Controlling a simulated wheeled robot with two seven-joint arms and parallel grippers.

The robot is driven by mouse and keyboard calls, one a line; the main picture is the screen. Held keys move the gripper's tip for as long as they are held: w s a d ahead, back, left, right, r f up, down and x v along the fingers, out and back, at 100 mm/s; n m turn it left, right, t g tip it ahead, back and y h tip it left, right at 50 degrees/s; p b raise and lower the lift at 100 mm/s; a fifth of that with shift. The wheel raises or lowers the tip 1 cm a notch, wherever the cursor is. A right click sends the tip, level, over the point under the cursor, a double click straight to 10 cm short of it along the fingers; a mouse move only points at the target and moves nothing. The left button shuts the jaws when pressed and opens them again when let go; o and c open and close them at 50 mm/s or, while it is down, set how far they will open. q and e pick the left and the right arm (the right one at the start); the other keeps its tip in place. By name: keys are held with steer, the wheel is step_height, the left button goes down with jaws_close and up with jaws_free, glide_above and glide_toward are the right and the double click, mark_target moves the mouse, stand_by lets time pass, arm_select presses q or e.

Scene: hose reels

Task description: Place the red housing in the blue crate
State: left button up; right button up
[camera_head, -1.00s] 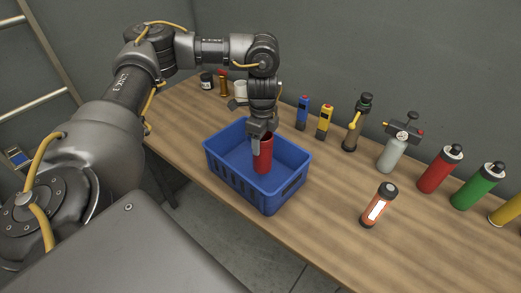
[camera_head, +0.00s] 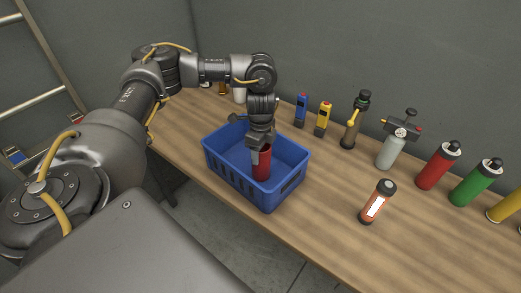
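The red housing (camera_head: 262,168) is an upright red cylinder inside the blue crate (camera_head: 228,177), near the middle of its floor area. My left gripper (camera_head: 261,153) points straight down into the crate with its fingers at the housing's upper part, and it is shut on the housing. One finger shows on the housing's left side; the other is mostly hidden. I cannot tell whether the housing's base touches the crate floor. My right gripper is not in view.
The crate stands at the front edge of a wooden table (camera_head: 325,222). An orange bottle with a white label (camera_head: 376,203) stands to its right. Behind are blue (camera_head: 301,111) and yellow (camera_head: 323,119) devices, a grey bottle (camera_head: 390,152), and red (camera_head: 437,167) and green (camera_head: 474,184) cylinders.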

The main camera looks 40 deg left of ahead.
arm_select(q)
steer(key=o, duration=0.5)
steer(key=shift+f, duration=0.1)
steer(key=shift+c, duration=0.2)
step_height(320, 180, up, 12)
steer(key=shift+r, duration=0.2)
stand_by(0.5)
